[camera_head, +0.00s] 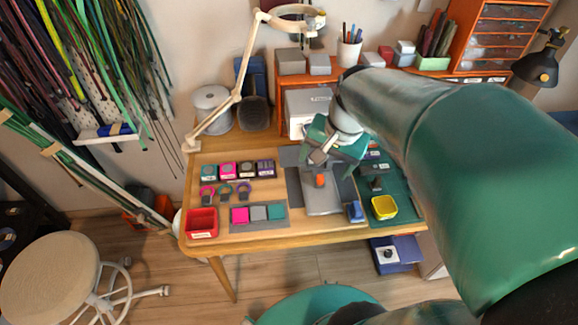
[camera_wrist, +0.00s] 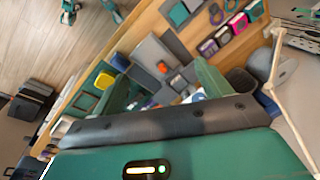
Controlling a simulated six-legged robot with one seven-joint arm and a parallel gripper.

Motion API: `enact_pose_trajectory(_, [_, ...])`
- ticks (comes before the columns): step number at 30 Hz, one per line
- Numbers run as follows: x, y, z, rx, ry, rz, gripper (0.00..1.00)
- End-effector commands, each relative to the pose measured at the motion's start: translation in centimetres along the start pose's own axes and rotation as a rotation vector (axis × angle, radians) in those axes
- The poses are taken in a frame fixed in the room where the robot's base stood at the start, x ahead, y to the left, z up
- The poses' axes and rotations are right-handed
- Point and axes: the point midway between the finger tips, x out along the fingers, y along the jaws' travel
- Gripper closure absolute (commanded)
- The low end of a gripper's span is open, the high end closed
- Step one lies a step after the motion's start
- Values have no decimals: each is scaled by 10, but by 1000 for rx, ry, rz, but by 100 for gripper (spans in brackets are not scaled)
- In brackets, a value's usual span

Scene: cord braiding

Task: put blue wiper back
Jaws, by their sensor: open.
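A small blue block, which looks like the blue wiper (camera_head: 355,211), lies at the front right of the grey work mat, left of the yellow tub (camera_head: 384,207). In the wrist view the blue wiper (camera_wrist: 120,62) is near the yellow tub (camera_wrist: 104,80). My gripper (camera_head: 322,153) is open over the back of the grey board (camera_head: 322,203), behind and left of the blue wiper and apart from it. I see nothing held. My arm hides part of the table's right side.
A red tray (camera_head: 202,223) stands at the table's front left. Several coloured blocks and a small tray (camera_head: 259,227) are beside the grey board. A green mat (camera_head: 400,190) lies at right. A cream lamp arm (camera_head: 240,75) rises at the back left.

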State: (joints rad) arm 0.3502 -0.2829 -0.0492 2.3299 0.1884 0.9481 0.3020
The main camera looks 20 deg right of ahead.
Motion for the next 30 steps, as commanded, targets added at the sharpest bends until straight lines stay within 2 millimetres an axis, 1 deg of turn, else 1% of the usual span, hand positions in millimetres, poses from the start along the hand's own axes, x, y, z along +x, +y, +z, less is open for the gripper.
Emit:
enact_pose_trajectory(1, [-12, -12, 16, -112, 40, -8, 23])
enact_pose_trajectory(3, [-24, -23, 35, -259, 90, -13, 23])
enact_pose_trajectory(6, [-40, -35, 62, -463, 163, -19, 23])
enact_pose_trajectory(9, [-53, -42, 84, -635, 231, -25, 23])
enact_pose_trajectory(12, [-60, -45, 99, -751, 280, -28, 23])
enact_pose_trajectory(16, [-64, -45, 107, -817, 307, -27, 23])
enact_pose_trajectory(30, [-64, -45, 107, -818, 307, -27, 23])
